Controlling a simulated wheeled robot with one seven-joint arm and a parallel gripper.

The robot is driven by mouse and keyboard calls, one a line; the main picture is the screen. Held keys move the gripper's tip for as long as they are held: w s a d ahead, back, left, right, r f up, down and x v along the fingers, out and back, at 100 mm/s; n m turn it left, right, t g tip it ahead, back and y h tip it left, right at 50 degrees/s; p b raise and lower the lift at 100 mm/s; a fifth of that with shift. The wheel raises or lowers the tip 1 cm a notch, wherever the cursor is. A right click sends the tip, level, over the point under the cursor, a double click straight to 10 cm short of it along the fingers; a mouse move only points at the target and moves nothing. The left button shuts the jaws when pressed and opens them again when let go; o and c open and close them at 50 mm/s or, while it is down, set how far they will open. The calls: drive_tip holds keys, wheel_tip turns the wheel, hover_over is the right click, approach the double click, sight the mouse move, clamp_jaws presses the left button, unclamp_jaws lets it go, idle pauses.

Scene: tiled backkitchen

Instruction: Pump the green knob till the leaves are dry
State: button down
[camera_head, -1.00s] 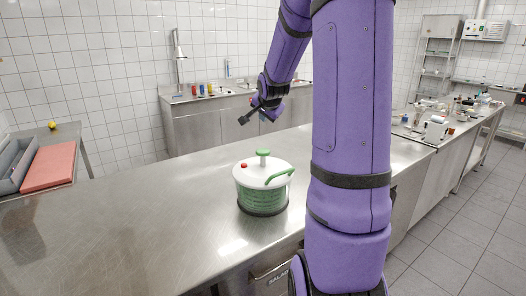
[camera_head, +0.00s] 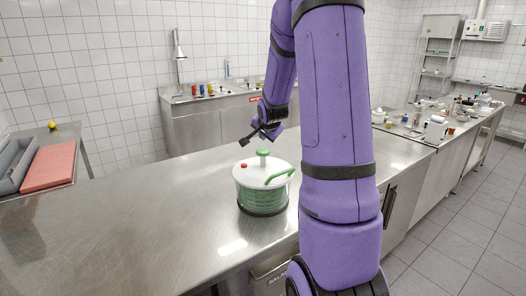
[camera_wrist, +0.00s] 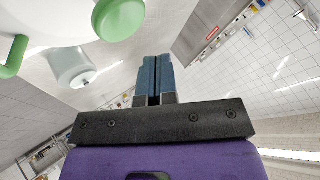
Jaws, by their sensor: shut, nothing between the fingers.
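The salad spinner (camera_head: 262,187) stands upright on the steel counter, with a white lid and a clear bowl showing green inside. A green knob (camera_head: 263,153) stands up at the middle of the lid. A green handle (camera_head: 280,176) and a small red button (camera_head: 243,166) are on the lid. My gripper (camera_head: 243,143) is shut and empty, just up and left of the knob in the head view, apart from it. In the wrist view my gripper's fingers (camera_wrist: 154,72) are together, and the green knob (camera_wrist: 119,18) is at the upper left. The leaves cannot be made out singly.
The steel counter (camera_head: 120,220) is clear around the spinner. A grey tray (camera_head: 12,165) and a red board (camera_head: 50,167) lie at the left. Behind is a sink counter (camera_head: 190,125) with bottles; a cluttered counter (camera_head: 430,135) stands at the right.

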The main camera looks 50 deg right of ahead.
sight(264, 150)
drive_tip(key=shift+f, duration=1)
drive_tip(key=shift+f, duration=0.1)
idle(1.3)
drive_tip(key=shift+f, duration=0.35)
drive_tip(key=shift+f, duration=1.7)
idle(1.9)
drive_tip(key=shift+r, duration=2.15)
drive_tip(key=shift+r, duration=0.1)
